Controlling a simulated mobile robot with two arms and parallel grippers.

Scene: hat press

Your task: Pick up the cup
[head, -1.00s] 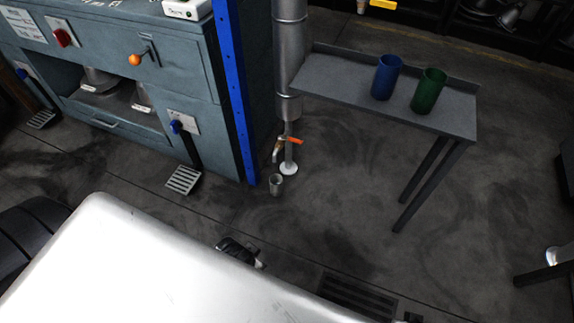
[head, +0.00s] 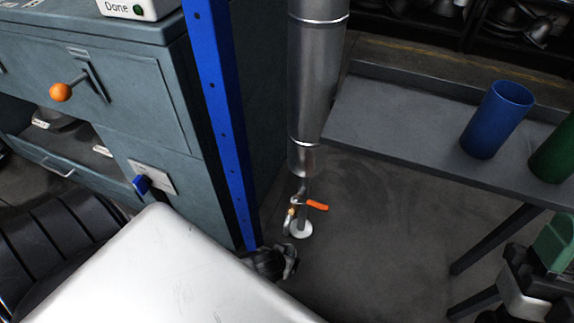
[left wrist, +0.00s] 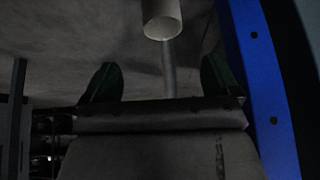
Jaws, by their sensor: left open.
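The tap with an orange handle (head: 316,206) stands under the large silver pipe (head: 318,85). A blue post (head: 222,120) and the teal machine (head: 130,95) are on the left. A grey side table (head: 405,125) holds a blue cup (head: 497,120) and a green cup (head: 555,152).

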